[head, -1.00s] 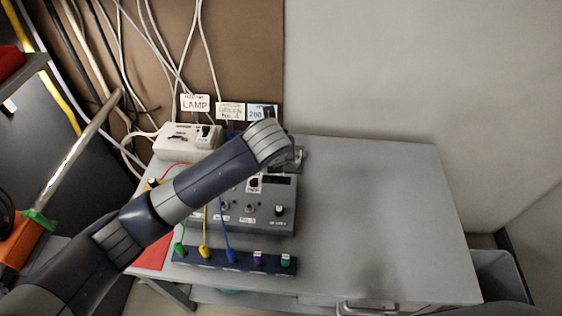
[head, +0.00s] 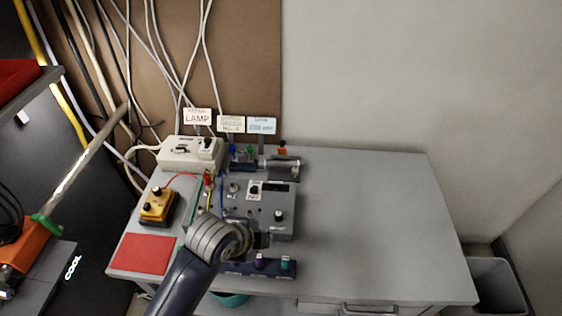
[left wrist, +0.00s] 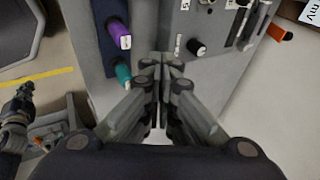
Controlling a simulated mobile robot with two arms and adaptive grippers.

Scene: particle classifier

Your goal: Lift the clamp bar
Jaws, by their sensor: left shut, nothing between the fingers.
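A grey bar-like part (head: 283,168) with an orange knob (head: 282,149) stands at the back of the desk, behind the grey control box (head: 272,207). It looks like the clamp bar, but I cannot be sure. In the left wrist view, a dark bar (left wrist: 246,25) and an orange knob (left wrist: 279,33) show at the upper right. My left gripper (head: 263,240) is over the front of the control box, apart from the bar. In the left wrist view my left gripper (left wrist: 160,62) is shut and empty.
A dark blue strip with purple (head: 259,260) and teal (head: 285,263) plugs lies before the box, partly hidden by my arm. A yellow box (head: 157,204), red pad (head: 143,254) and white power unit (head: 190,154) are left. The desk's right side (head: 380,220) is clear.

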